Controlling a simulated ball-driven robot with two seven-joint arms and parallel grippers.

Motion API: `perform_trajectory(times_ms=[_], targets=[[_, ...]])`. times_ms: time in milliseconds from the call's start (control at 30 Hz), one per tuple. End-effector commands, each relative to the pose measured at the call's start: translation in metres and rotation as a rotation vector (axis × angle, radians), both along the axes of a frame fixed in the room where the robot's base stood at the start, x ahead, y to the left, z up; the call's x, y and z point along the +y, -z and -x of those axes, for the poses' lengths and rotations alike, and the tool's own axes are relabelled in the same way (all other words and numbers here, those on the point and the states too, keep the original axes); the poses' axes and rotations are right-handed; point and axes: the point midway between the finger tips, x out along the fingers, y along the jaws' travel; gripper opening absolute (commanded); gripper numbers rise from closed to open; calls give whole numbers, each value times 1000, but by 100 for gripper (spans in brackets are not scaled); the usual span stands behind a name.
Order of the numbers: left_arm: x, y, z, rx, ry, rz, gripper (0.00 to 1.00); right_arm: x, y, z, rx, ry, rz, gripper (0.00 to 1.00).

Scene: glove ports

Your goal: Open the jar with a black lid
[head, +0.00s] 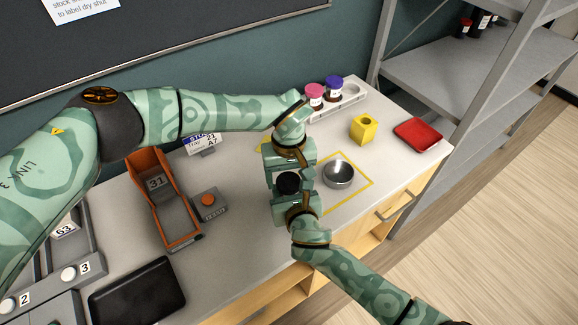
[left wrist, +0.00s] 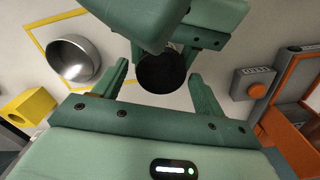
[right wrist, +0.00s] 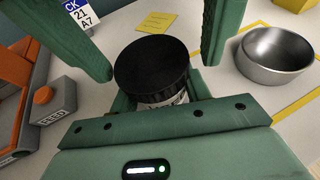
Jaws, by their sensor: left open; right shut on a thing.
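The jar with the black lid shows in the head view (head: 288,183) between my two grippers; in the right wrist view its black lid (right wrist: 152,66) sits on the jar, above a strip of pale label (right wrist: 166,100). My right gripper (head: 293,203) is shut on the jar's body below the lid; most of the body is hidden. My left gripper (head: 289,170) is open, its fingers spread to either side of the black lid. In the left wrist view the lid (left wrist: 162,74) lies between those fingers with gaps on both sides. I cannot tell whether the jar touches the bench.
A metal bowl (head: 338,174) stands close right of my grippers, inside a yellow outline. An orange chute (head: 166,205) and a feed button box (head: 208,204) stand left. Behind are a white rack (head: 345,101) with two jars, a yellow block (head: 364,128) and a red tray (head: 418,134).

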Motion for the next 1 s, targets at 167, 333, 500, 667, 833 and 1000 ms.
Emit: perform_trajectory(times_ms=[167, 333, 500, 667, 833, 1000], targets=[[0, 2, 0, 0, 0, 0, 71, 0, 1, 0, 2, -1, 0, 0], [0, 2, 0, 0, -1, 0, 49, 0, 1, 0, 2, -1, 0, 0], [0, 2, 0, 0, 0, 1, 26, 0, 1, 0, 2, -1, 0, 0], [-1, 1, 0, 0, -63, 1, 26, 1, 1, 1, 1, -2, 0, 0], [-1, 1, 0, 0, -441, 1, 26, 1, 1, 1, 1, -2, 0, 0], [-1, 1, 0, 0, -788, 2, 26, 1, 1, 1, 1, -3, -1, 0]])
